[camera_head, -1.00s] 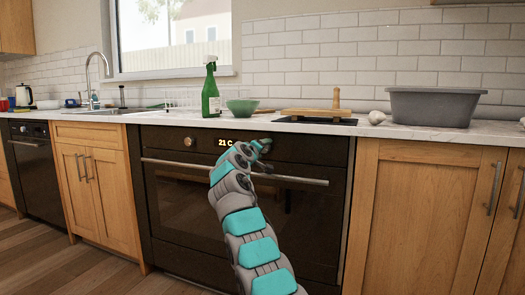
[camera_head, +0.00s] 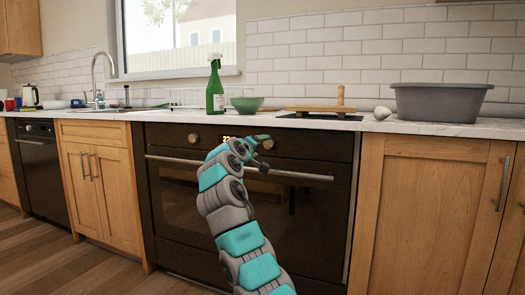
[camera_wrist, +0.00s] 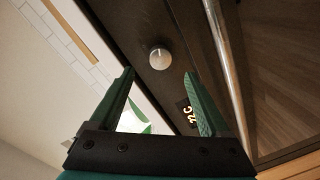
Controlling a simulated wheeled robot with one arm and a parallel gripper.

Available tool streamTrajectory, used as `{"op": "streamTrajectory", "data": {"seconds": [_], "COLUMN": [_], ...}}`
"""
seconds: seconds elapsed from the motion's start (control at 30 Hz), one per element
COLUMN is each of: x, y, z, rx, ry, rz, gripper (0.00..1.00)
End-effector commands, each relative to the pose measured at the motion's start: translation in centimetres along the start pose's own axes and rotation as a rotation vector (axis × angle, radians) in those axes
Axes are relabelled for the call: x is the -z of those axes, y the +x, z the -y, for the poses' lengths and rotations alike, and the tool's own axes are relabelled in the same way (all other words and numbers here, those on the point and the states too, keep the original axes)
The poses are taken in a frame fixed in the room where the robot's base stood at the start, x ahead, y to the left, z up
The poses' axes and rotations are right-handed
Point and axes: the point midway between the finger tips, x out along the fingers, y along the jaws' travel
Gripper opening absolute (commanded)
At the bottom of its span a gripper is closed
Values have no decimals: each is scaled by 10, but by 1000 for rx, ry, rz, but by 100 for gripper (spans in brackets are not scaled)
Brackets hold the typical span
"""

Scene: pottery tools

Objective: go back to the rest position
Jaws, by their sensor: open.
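My gripper (camera_wrist: 159,73) is open with nothing between its tips. In the head view my gripper (camera_head: 262,141) is at the end of my grey and teal arm, in front of the oven's control panel and just above the oven handle (camera_head: 310,176). In the wrist view the two dark green fingers point toward the oven panel, with a round knob (camera_wrist: 160,58) beyond the tips. The oven display (camera_wrist: 187,113) shows partly behind the right finger. In the head view my arm partly covers the display.
A sink tap (camera_head: 101,75) is farther left. Wooden floor (camera_head: 70,265) is clear at the lower left.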

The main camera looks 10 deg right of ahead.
Motion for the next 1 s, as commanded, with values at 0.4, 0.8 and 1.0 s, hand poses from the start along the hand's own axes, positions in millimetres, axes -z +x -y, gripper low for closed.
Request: {"op": "streamTrajectory", "data": {"seconds": [0.4, 0.8, 1.0], "x": [0, 9, -14], "y": [-8, -9, -10], "z": [1, -12, -27], "rx": [2, 42, 97], "ry": [-1, -108, -168], "rz": [0, 73, 181], "gripper": [80, 80, 80]}}
